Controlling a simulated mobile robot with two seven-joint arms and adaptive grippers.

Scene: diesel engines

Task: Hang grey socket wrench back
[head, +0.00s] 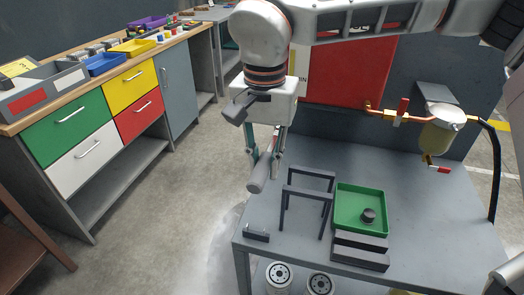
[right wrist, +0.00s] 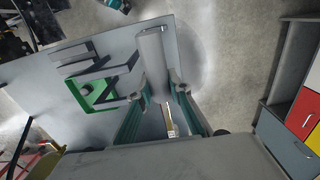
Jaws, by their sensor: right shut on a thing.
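My right gripper (head: 266,160) is shut on the grey socket wrench (head: 260,175), a thick grey bar hanging tilted between the fingers. In the head view it is left of the dark frame stand (head: 308,175), near the grey table's left edge. In the right wrist view the fingers (right wrist: 160,88) flank the wrench (right wrist: 152,58), which points away from the gripper. My left gripper is in neither view.
The grey table (head: 405,190) bears a green tray (head: 346,228) with a small dark round part, dark blocks (head: 360,250) and a small dark block (head: 256,235). A copper pipe with a filter (head: 437,133) stands behind. Coloured drawers (head: 66,130) are at left.

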